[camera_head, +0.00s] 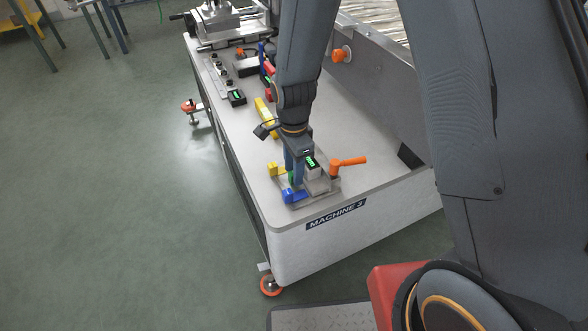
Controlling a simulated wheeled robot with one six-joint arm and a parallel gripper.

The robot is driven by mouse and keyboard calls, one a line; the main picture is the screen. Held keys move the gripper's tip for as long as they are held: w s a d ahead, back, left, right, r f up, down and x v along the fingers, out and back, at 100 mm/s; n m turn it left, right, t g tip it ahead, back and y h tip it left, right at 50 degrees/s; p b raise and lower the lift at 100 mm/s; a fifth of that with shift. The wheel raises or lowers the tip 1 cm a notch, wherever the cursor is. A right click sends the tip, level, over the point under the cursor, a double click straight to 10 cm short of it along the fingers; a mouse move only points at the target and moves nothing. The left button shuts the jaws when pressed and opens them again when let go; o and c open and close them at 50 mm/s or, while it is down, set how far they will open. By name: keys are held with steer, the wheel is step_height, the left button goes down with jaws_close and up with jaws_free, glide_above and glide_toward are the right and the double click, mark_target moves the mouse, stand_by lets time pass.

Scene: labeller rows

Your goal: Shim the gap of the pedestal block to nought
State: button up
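The pedestal block (317,183) is a small grey block on a plate at the near end of the machine top. A black gauge with a green readout (312,162) sits at it; the digits are too small to read. An orange lever (349,162) stands to its right. My gripper (293,179) points down just left of the block. A green piece (291,180) shows at its fingertips, largely hidden; I cannot tell whether it is gripped. A blue piece (295,196) lies in front, and a yellow piece (277,169) lies to the left.
The machine top (348,130) is bare right of my arm, up to a grey side wall (385,95). A yellow bar (266,115), red and blue parts and another small readout (237,97) lie farther back. The left and front edges are close to the fixture.

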step_height(320, 180, up, 8)
steer(key=shift+f, duration=0.25)
stand_by(0.5)
steer(key=shift+s+d+r, duration=0.1)
steer(key=shift+d+r, duration=0.05)
steer(key=shift+r, duration=0.05)
steer(key=s+d+r+n+p, duration=0.5)
steer(key=s+d+r+n, duration=0.8)
steer(key=s+d+r, duration=0.1)
steer(key=shift+s+d+n+p, duration=0.3)
steer(key=shift+s+n, duration=0.1)
steer(key=shift+s, duration=0.25)
